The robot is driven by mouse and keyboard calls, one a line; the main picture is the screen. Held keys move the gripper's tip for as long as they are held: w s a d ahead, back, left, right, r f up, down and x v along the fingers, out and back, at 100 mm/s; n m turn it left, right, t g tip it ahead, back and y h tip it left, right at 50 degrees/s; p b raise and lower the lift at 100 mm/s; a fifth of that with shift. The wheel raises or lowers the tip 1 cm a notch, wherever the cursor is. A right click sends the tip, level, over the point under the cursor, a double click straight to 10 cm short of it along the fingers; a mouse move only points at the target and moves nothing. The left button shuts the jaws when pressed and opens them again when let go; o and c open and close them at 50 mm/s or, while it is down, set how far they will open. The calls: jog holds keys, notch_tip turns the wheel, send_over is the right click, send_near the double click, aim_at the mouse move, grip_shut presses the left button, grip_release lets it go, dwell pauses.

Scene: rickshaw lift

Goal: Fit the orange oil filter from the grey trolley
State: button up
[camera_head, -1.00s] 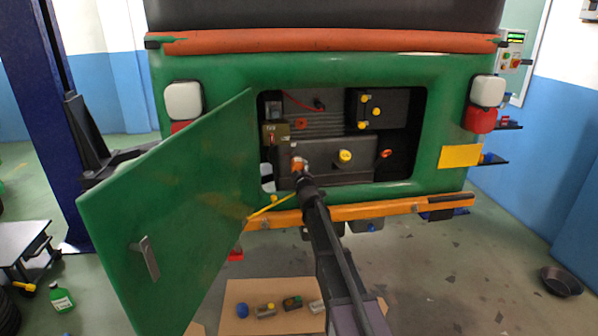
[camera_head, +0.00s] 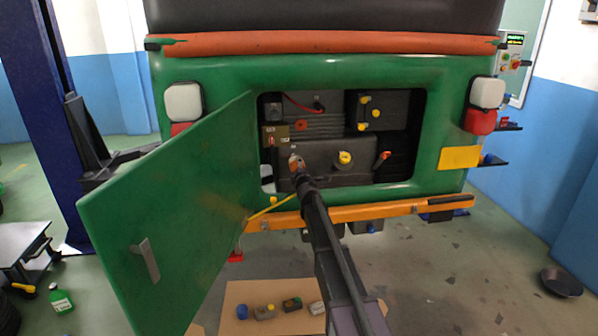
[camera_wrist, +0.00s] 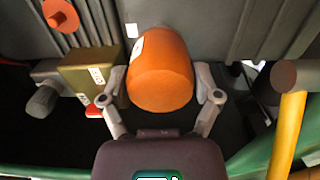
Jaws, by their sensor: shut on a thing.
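The orange oil filter (camera_wrist: 160,72) is between the two fingers of my gripper (camera_wrist: 162,90) in the wrist view. The fingers are shut on its sides, and a white label shows on its upper left. In the head view my gripper (camera_head: 299,172) reaches into the open engine bay of the green rickshaw (camera_head: 330,75), and a little of the filter (camera_head: 295,162) shows at its tip. The filter is in front of the grey engine block (camera_head: 325,155). Its far end is hidden, so I cannot tell whether it touches the block.
The green door (camera_head: 170,215) hangs open on the left of the bay. An orange bumper bar (camera_head: 385,208) runs below the opening. A yellow rod (camera_wrist: 287,125) stands to the right in the wrist view. A cardboard sheet (camera_head: 270,322) with several parts lies on the floor.

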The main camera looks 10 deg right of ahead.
jog(key=shift+w, duration=2.15)
jog(key=shift+w, duration=0.5)
dwell(1.8)
